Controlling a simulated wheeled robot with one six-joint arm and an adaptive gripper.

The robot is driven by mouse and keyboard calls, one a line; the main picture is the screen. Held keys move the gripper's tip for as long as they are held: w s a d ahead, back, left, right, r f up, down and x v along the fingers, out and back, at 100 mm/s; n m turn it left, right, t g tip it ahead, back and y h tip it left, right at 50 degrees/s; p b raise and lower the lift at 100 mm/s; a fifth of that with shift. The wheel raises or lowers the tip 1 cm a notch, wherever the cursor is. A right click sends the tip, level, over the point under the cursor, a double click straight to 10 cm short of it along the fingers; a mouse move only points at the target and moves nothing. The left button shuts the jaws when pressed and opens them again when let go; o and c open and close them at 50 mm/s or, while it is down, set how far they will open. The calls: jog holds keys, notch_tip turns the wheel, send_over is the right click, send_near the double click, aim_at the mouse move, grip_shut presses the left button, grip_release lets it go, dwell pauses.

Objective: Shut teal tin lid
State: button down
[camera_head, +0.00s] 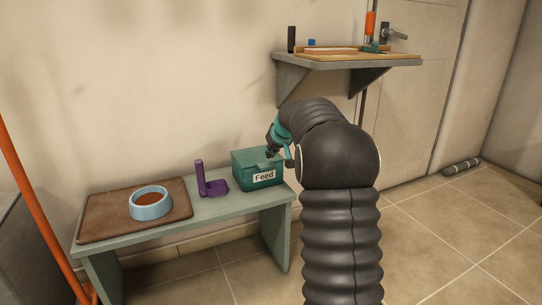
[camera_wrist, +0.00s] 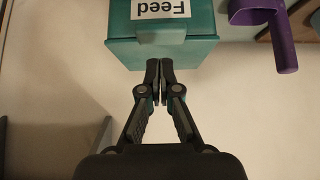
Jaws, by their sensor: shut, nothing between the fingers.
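The teal tin (camera_head: 244,173) with a white "Feed" label stands on the bench in the head view. Its lid (camera_head: 246,157) looks level or nearly so across the top; I cannot tell whether it is fully down. In the wrist view the tin (camera_wrist: 190,52) appears upside down at the top. My shut, empty fingertips (camera_wrist: 160,66) are at the tin's top edge there; whether they touch it is unclear.
A purple scoop (camera_head: 214,187) stands left of the tin. A blue bowl (camera_head: 150,205) sits on a brown mat (camera_head: 100,218) at the bench's left. A wall shelf (camera_head: 340,62) with small items hangs above. The green-grey bench (camera_head: 230,208) has a clear front strip.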

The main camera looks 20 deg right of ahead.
jog(key=s+f+b, duration=0.1)
jog(key=s+f, duration=0.2)
jog(key=s, duration=0.6)
jog(key=shift+s+f, duration=0.15)
jog(key=shift+f, duration=0.2)
jog(key=shift+d, duration=0.1)
jog(key=s+a+f+m+g, duration=0.2)
jog(key=s+a, duration=0.1)
jog(key=s, duration=0.4)
jog(key=s+a+f+m+g, duration=0.1)
jog(key=s+a+f+g, duration=0.15)
jog(key=s, duration=0.35)
jog(key=s+a+r+n+t+p, duration=0.1)
jog(key=s+a+r+p, duration=0.3)
jog(key=s, duration=0.8)
jog(key=s+a+r+n+t+p, duration=0.1)
jog(key=s+a+r+p, duration=0.2)
jog(key=s+a+r, duration=0.6)
jog(key=s+a, duration=0.2)
jog(key=s, duration=0.1)
jog(key=shift+s+n+p, duration=0.25)
jog(key=shift+n+p, duration=0.15)
